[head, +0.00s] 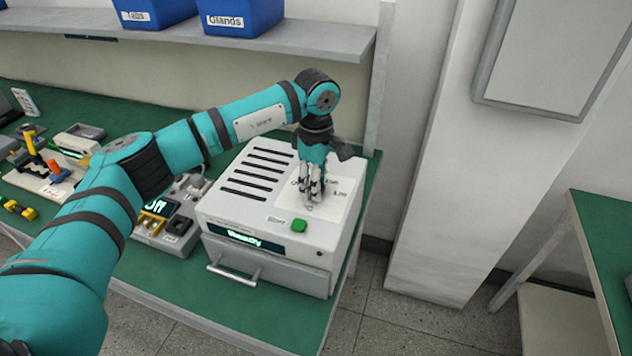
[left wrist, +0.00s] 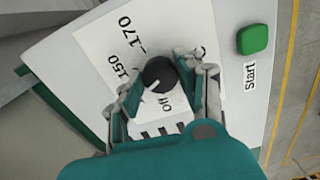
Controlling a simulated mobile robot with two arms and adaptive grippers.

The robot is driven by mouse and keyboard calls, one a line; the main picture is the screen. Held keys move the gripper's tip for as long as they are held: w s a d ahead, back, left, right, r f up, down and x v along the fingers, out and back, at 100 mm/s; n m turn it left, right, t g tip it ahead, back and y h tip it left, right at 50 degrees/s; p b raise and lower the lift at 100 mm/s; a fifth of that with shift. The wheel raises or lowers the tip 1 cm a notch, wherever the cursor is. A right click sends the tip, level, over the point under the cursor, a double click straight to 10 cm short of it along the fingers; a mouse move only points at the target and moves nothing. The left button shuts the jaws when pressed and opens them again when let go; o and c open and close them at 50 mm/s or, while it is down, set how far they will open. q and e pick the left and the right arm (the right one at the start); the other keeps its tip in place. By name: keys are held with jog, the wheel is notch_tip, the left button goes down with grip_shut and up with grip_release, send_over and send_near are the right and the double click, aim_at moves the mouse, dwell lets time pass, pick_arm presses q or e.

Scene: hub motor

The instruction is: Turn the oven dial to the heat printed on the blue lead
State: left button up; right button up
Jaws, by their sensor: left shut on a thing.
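The oven (head: 275,210) is a white box on the green bench in the head view, with top slots and a lit "Ready" display. My left gripper (head: 312,192) reaches down onto the white scale plate (head: 345,188) on its top. In the left wrist view the black dial (left wrist: 160,73) sits between my left gripper's fingers, which are shut on it. Its pale pointer mark faces lower left. Around it the scale (left wrist: 112,48) reads "Off", 150 and 170; other marks are hidden by the fingers. The blue lead is not seen. My right gripper is not in view.
A green Start button (head: 299,225) is near the oven's front edge, close to my left gripper in the left wrist view (left wrist: 252,39). Instruments and tools (head: 45,165) lie to the left. Blue bins (head: 240,15) stand on the shelf. A wall column (head: 425,180) rises at right.

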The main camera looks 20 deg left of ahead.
pick_arm(q)
jog(key=o, duration=1.2)
jog(key=shift+c, duration=0.2)
notch_tip(320, 180, up, 12)
